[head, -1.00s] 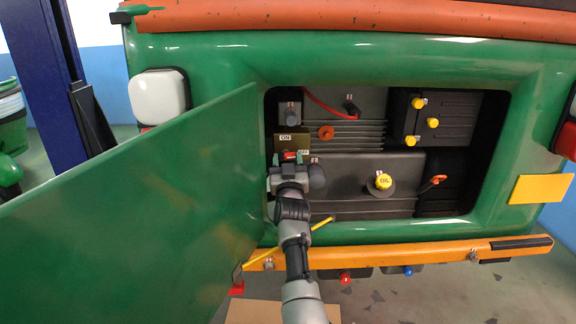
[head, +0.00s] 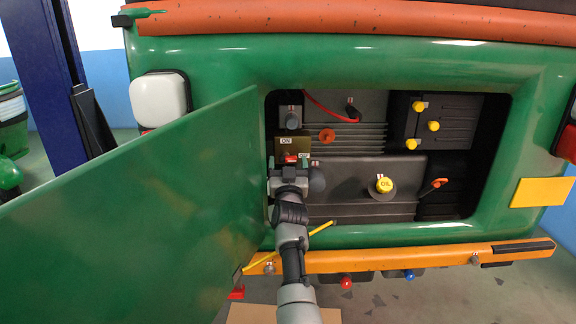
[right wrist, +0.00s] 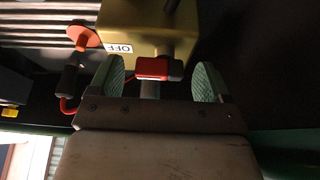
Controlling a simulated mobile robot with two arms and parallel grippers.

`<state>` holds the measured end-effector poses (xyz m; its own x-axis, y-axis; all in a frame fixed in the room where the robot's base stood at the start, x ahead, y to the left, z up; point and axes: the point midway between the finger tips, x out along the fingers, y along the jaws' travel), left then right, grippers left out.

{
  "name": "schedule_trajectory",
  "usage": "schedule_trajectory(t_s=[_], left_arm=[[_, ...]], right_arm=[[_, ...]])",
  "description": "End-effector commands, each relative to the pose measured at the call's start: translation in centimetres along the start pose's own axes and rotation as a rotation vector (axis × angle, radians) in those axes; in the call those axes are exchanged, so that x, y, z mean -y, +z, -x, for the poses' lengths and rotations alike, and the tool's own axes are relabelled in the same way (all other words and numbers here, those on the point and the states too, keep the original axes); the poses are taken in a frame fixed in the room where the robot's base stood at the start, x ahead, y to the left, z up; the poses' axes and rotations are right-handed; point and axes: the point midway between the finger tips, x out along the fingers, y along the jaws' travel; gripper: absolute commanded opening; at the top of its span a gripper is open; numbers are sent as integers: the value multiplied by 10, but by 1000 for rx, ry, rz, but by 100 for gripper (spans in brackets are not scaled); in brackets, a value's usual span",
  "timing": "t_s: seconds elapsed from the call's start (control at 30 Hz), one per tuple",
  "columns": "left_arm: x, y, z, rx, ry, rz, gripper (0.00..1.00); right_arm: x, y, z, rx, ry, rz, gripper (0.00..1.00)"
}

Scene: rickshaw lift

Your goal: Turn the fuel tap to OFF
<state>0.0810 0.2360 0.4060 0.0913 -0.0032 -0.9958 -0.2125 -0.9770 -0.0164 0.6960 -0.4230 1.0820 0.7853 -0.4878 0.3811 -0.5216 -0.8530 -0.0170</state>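The fuel tap has a red lever (right wrist: 152,68) with a dark end, below a brass-coloured plate (right wrist: 135,28) with an OFF label; in the head view the plate's ON label (head: 286,141) shows at the upper left of the open engine bay. My right gripper (head: 290,161) is in front of the tap. In the right wrist view its two green-padded fingers stand wide apart, one on each side of the red lever, with gaps visible on both sides. In the head view the red lever (head: 290,157) is partly hidden by the gripper. My left gripper is not in view.
The open green door (head: 140,205) fills the left, close to my right arm. The bay holds a yellow OIL cap (head: 384,184), several yellow knobs, a red cable and an orange-handled dipstick (head: 438,183). The orange bumper (head: 400,259) runs below.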

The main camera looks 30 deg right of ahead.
Motion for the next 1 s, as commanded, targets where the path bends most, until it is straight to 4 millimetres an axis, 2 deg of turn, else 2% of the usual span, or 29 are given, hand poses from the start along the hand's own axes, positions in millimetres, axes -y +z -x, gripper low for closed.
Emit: schedule_trajectory(t_s=[0.27,0.47,0.8,1.0], left_arm=[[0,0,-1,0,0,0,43],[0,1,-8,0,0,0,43],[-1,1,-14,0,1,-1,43],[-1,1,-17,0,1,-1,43]], right_arm=[[0,-7,-3,-4,1,1,79],[1,-39,-16,-6,2,-2,79],[-61,-92,3,-6,2,6,79],[-87,-115,9,-3,1,4,79]])
